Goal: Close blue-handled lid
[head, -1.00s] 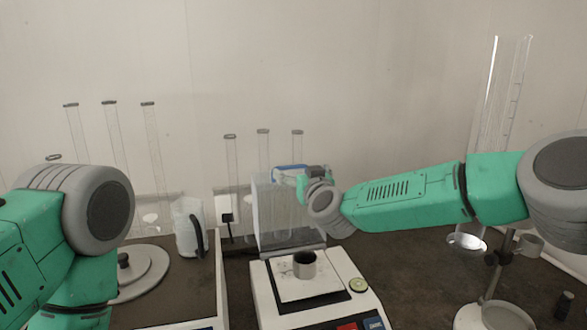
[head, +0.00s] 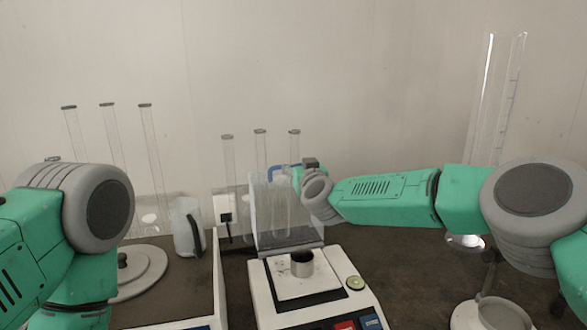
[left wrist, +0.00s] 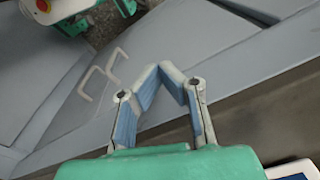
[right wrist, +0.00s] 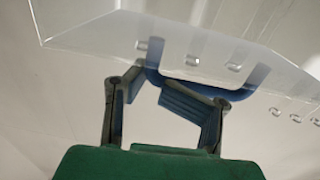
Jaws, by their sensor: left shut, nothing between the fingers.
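The clear lid (head: 263,205) stands upright at the back of the white balance (head: 263,285) in the head view. Its blue handle (head: 283,168) is at the top, and also shows in the right wrist view (right wrist: 245,88) on the clear panel (right wrist: 95,35). My right gripper (right wrist: 149,86) has its fingers apart, with the left end of the handle at the gap between the fingertips; contact is unclear. In the head view its wrist is right beside the lid's top edge. My left gripper (left wrist: 160,72) is shut and empty over a grey surface in the left wrist view.
A small metal cup (head: 302,264) sits on the balance pan. A jug (head: 188,228) and several glass tubes stand at the back left. A tall clear cylinder (head: 497,100) and a stand (head: 490,312) are at the right, near my right arm.

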